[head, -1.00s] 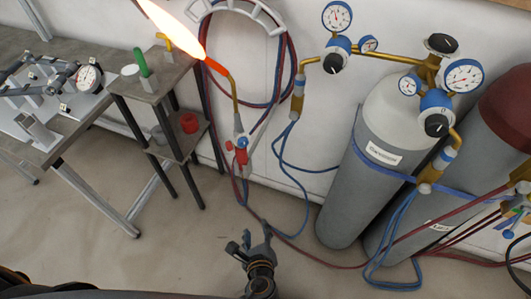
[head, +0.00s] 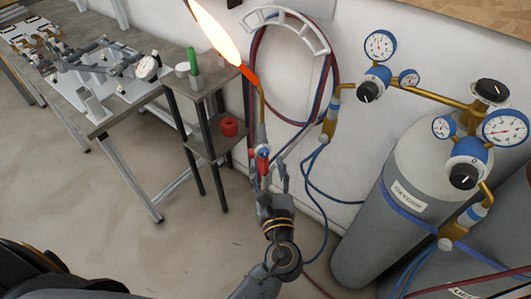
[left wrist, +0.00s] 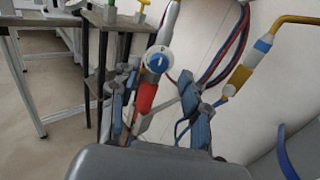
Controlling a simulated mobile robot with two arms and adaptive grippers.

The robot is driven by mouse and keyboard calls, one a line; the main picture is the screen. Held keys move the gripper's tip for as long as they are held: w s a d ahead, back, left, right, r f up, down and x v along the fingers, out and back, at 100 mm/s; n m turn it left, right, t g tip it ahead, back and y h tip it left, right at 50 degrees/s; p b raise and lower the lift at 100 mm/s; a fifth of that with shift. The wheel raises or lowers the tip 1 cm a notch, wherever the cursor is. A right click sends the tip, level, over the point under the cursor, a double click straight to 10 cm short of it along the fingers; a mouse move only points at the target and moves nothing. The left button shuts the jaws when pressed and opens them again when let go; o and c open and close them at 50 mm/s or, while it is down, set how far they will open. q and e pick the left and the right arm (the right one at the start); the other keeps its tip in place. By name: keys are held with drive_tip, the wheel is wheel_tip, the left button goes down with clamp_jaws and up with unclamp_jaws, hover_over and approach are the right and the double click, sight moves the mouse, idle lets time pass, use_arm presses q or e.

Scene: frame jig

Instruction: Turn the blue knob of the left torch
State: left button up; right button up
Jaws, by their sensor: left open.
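The left torch (head: 262,130) hangs upright by the wall, its tip orange and a long bright flame (head: 213,33) rising up-left. Its blue knob (left wrist: 158,61) has a pale dial face and shows clearly in the left wrist view, above the torch's red part (left wrist: 146,96). In the head view the blue knob is small, just above the red part. My left gripper (head: 271,178) is open, just below the knob. In the left wrist view its fingers (left wrist: 156,112) stand either side of the torch's lower part. I cannot tell whether they touch it. My right gripper is not in view.
Grey gas cylinders (head: 375,225) with gauges stand at right. A hose rack (head: 290,18) hangs behind the torch, with blue and red hoses near my arm. A small shelf stand (head: 215,97) with a red cup (head: 229,127) and a workbench (head: 110,115) are at left.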

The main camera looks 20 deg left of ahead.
sight(265, 154)
use_arm(q)
drive_tip(key=x, duration=0.4)
clamp_jaws()
